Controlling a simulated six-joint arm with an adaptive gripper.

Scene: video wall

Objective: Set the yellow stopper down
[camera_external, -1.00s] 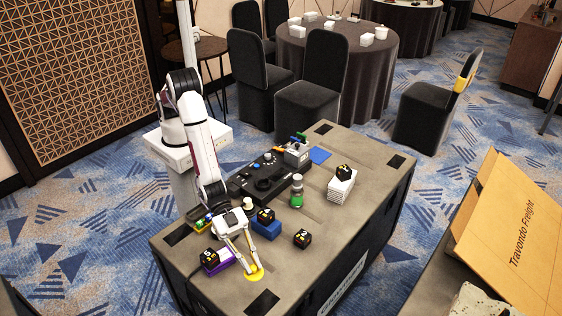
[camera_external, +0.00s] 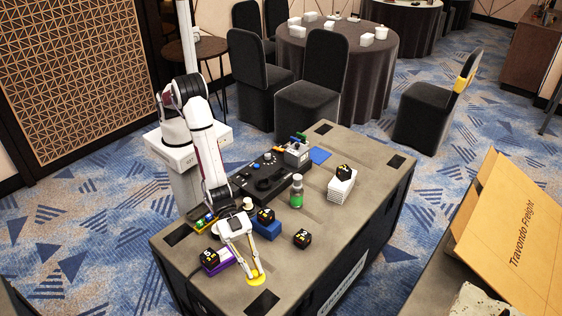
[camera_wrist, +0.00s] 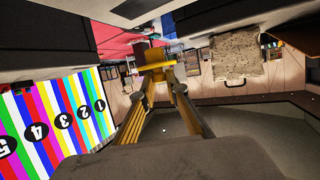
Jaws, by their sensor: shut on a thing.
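The yellow stopper (camera_external: 257,281) is a flat yellow disc with a grip part, near the front left edge of the grey case top (camera_external: 290,247). My gripper (camera_external: 254,273) points down at it with its fingertips shut on its upper part. In the wrist view, the stopper (camera_wrist: 158,67) is a yellow bar seen edge-on between the tips of my gripper (camera_wrist: 160,80). I cannot tell whether the stopper's underside touches the case top.
A black numbered cube sits on a purple block (camera_external: 214,263) to the left. Another is on a blue block (camera_external: 267,229), and a third cube (camera_external: 302,238) stands to the right. A green-labelled bottle (camera_external: 296,194) and a black control panel (camera_external: 268,175) are farther back. Front right top is clear.

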